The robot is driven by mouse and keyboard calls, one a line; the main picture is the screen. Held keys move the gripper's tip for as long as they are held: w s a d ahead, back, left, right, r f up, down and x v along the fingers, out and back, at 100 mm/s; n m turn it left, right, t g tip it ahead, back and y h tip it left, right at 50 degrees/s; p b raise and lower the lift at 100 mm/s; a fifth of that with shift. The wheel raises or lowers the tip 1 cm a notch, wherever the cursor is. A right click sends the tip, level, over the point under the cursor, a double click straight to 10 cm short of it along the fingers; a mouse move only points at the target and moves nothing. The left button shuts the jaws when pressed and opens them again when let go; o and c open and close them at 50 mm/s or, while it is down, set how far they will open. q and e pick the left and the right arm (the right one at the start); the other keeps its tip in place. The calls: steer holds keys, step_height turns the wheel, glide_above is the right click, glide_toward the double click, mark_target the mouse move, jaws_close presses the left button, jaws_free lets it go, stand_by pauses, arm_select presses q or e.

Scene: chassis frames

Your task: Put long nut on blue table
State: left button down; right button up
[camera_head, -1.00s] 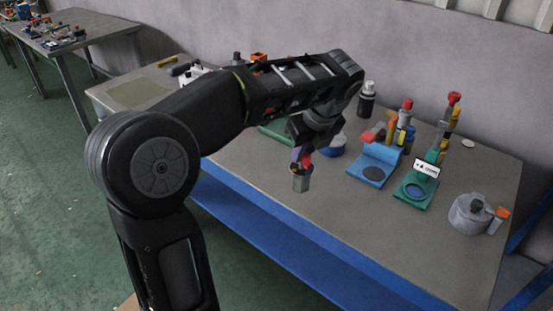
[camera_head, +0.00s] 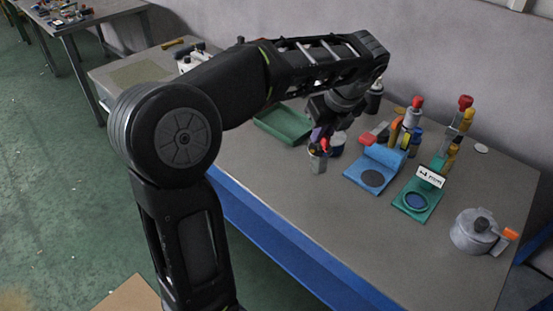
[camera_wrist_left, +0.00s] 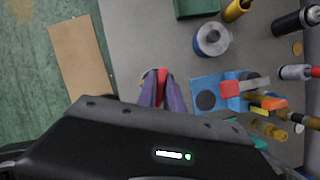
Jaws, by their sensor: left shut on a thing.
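The long nut, a grey metal piece (camera_head: 318,163), is held upright at the tips of my left gripper (camera_head: 320,146), which is shut on it. In the head view it appears over the grey bench top, left of a blue fixture (camera_head: 352,178) with a dark round disc; its height above the top is hard to tell. In the left wrist view the purple and red fingers of my left gripper (camera_wrist_left: 161,88) are close together, left of the blue fixture (camera_wrist_left: 202,84), and mostly hide the nut. My right gripper is not in view.
The grey-topped workbench (camera_head: 290,205) has a blue frame. A green fixture (camera_head: 418,200) stands right of the blue one. A grey round pot (camera_head: 472,232) is at the right. A green tray (camera_head: 285,125) lies behind. The bench's front middle is clear.

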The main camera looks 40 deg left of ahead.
mark_target(321, 150)
arm_select(q)
step_height(321, 150, down, 6)
steer(key=shift+r, duration=0.1)
steer(key=shift+f, duration=1.95)
steer(key=c, duration=1.9)
jaws_free()
steer(key=shift+f, duration=0.15)
steer(key=shift+c, duration=0.2)
steer(key=o, duration=0.5)
steer(key=shift+c, duration=0.2)
steer(key=v, duration=1.2)
steer(key=shift+r, duration=0.2)
